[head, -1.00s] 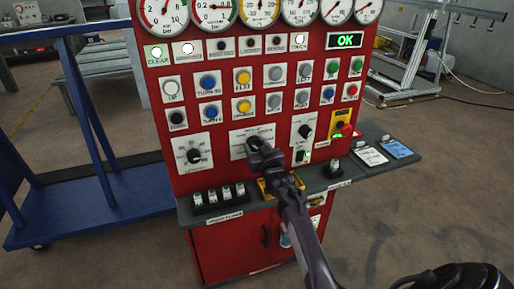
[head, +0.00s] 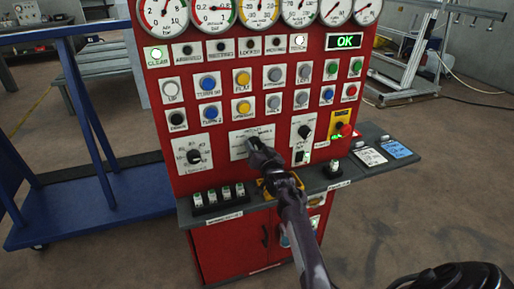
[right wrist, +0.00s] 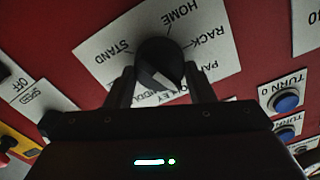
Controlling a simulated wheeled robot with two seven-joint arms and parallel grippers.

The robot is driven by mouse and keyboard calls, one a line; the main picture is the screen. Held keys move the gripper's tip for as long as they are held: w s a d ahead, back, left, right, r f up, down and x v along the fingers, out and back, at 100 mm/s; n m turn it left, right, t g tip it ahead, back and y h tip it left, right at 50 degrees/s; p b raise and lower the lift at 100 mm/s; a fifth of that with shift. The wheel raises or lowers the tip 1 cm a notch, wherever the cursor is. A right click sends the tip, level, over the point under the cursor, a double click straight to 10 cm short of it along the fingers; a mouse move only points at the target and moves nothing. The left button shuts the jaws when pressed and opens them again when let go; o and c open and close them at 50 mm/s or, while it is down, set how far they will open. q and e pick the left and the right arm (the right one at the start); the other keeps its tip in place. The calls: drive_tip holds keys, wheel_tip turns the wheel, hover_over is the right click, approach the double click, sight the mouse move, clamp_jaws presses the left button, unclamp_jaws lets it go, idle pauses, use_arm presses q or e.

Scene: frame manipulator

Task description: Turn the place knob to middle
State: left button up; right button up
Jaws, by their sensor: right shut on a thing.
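The place knob (right wrist: 158,62) is a round black knob with a white pointer mark on a white plate labelled HOME, RACK and STAND, with further labels partly hidden. In the right wrist view its mark is towards the lower side, near the partly covered MIDDLE label. My right gripper (right wrist: 164,90) has one finger on each side of the knob and is shut on it. In the head view the right gripper (head: 257,150) covers the knob at the plate (head: 238,148). My left gripper is out of view.
The red panel (head: 225,180) carries several buttons, gauges and lamps. Another black knob (head: 194,157) is to the left and one (head: 304,132) to the right. A grey shelf (head: 255,206) juts out below, with a switch row (head: 218,196). A blue cart (head: 90,205) stands left.

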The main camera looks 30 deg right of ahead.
drive_tip(key=m+p, duration=0.1)
drive_tip(key=m, duration=0.6)
drive_tip(key=shift+d+f, duration=0.1)
drive_tip(key=shift+f, duration=0.05)
drive_tip(key=m, duration=0.6)
drive_tip(key=shift+f+p, duration=0.15)
drive_tip(key=shift+p, duration=0.2)
drive_tip(key=o, duration=1)
drive_tip(key=shift+c, duration=0.2)
